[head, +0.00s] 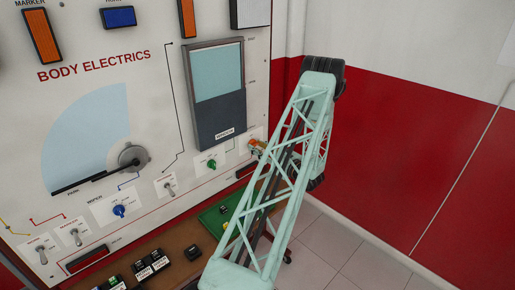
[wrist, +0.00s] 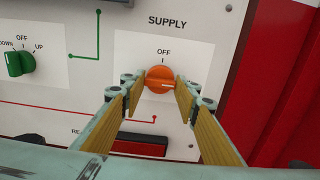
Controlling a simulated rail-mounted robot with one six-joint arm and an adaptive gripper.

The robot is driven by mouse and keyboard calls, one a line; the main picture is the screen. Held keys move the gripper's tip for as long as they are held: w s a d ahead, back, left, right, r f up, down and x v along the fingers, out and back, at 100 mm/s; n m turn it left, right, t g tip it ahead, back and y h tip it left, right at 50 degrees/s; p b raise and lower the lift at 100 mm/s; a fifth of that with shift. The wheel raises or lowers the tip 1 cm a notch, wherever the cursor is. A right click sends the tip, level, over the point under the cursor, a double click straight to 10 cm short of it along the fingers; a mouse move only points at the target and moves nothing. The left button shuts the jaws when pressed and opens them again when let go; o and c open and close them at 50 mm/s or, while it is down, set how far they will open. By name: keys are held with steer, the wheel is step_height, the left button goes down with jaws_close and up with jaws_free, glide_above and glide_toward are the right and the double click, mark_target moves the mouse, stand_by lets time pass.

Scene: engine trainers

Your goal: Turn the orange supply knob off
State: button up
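The orange supply knob (wrist: 160,79) is on the white panel under the labels SUPPLY and OFF in the wrist view. Its ridge lies roughly level, with a pale mark toward the right, not up at OFF. My gripper (wrist: 160,86) is open, with one yellow-padded fingertip close to the left of the knob and one close to the right. I cannot tell whether either fingertip touches it.
A green knob (wrist: 19,63) with DOWN, OFF and UP labels is left of the supply knob. A dark-framed red window (wrist: 140,144) lies below. The panel's right edge is close, with a red and white wall (head: 420,130) beyond. A green tray (head: 215,220) sits below the panel.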

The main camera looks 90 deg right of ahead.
steer(key=shift+c, duration=1.2)
steer(key=shift+f+n+b, duration=0.1)
steer(key=shift+n+b, duration=0.3)
steer(key=shift+b, duration=0.35)
steer(key=shift+n+b, duration=8.5)
steer(key=shift+b, duration=1)
steer(key=o, duration=0.9)
